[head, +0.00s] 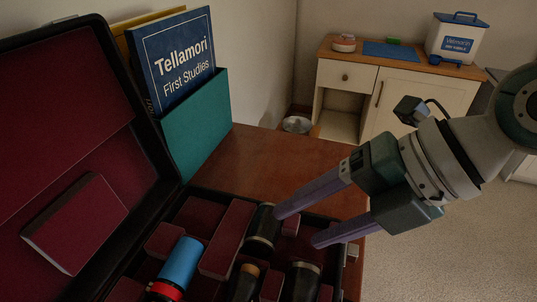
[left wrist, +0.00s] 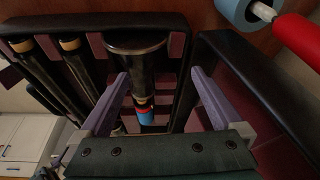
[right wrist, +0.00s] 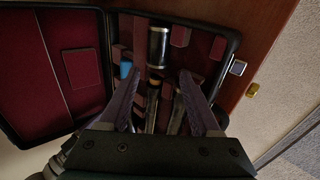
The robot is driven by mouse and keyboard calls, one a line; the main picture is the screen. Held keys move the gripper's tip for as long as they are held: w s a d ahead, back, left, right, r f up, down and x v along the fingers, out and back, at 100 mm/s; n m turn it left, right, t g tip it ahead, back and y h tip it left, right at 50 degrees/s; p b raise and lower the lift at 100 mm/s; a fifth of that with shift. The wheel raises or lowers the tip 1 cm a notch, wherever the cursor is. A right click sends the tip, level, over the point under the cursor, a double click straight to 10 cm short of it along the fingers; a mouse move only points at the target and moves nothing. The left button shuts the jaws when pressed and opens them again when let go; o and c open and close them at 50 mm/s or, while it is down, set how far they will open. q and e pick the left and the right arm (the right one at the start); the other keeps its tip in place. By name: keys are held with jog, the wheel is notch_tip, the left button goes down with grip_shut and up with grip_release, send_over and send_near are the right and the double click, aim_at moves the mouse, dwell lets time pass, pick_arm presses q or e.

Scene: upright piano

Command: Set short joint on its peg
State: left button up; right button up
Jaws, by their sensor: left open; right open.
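My right gripper (head: 296,228) is open and empty above the right side of the open instrument case (head: 352,232). A short, thick black cylinder with pale bands (head: 262,230) lies just left of its fingertips; it also shows in the right wrist view (right wrist: 158,45). I cannot tell for certain which part is the short joint. A cork-ended black joint (head: 243,283) and another black joint (head: 303,281) lie nearer. My left gripper (left wrist: 160,76) shows only in its wrist view, open and empty, near a flared black part (left wrist: 138,47). I cannot identify the peg.
A blue cylinder with a red band (head: 180,262) sits among burgundy blocks. The case lid (head: 70,130) stands open at left. A teal holder (head: 197,127) with books stands behind. Wood surface (head: 275,165) is clear there. A cabinet (head: 345,85) stands at the back.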

aim_at(272, 239)
jog(key=x, duration=0.5)
jog(key=shift+w+a, duration=0.1)
jog(key=shift+a, duration=0.1)
jog(key=shift+a+f, duration=0.1)
jog(key=shift+f, duration=0.25)
jog(key=shift+f, duration=0.1)
grip_shut()
